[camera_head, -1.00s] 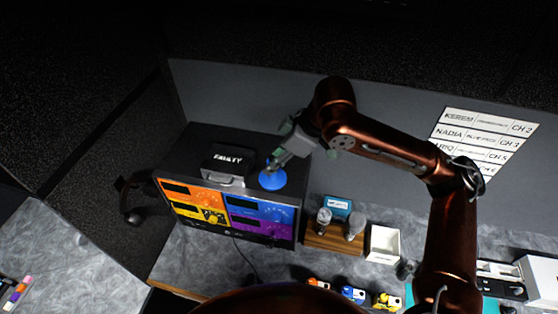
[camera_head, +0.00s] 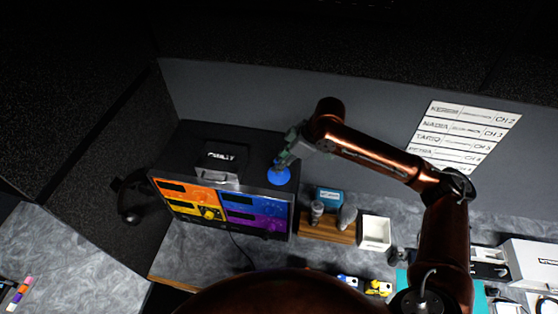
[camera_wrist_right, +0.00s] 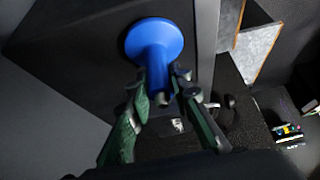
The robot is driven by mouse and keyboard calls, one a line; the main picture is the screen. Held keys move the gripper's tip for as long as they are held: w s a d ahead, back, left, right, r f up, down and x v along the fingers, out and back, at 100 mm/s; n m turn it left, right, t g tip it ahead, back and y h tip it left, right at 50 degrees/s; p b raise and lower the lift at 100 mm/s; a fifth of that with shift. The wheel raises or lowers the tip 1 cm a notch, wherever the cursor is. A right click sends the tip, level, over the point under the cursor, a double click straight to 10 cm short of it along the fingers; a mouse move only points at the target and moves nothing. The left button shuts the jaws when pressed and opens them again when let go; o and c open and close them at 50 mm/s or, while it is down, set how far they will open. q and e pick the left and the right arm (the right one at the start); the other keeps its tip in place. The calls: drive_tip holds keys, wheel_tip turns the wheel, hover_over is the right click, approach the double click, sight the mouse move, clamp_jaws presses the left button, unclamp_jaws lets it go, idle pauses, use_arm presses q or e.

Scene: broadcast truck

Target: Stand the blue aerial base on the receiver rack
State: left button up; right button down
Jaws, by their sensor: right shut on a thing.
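The blue aerial base (camera_head: 279,176) has a round disc and a short stem. It is at the right part of the black top of the receiver rack (camera_head: 262,147), whose front has orange, yellow, blue and purple panels. My right gripper (camera_head: 281,161) is shut on the stem from above. In the right wrist view the blue disc (camera_wrist_right: 153,38) is beyond the fingertips (camera_wrist_right: 163,98), with the stem between them. The disc appears at or just above the rack top; I cannot tell whether it touches. My left gripper is not in view.
A dark case (camera_head: 222,159) with pale lettering sits on the rack, left of the base. Right of the rack are a wooden stand (camera_head: 326,230) with microphones and a white tray (camera_head: 375,232). A grey panel with a name sheet (camera_head: 463,136) stands behind.

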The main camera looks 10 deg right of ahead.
drive_tip(key=shift+w, duration=0.1)
drive_tip(key=c, duration=2.2)
unclamp_jaws()
drive_tip(key=shift+f, duration=0.2)
drive_tip(key=o, duration=0.4)
drive_tip(key=shift+o, duration=0.2)
drive_tip(key=b+v, duration=0.2)
drive_tip(key=v, duration=1)
drive_tip(key=shift+r, duration=0.25)
drive_tip(key=shift+w+f, duration=0.1)
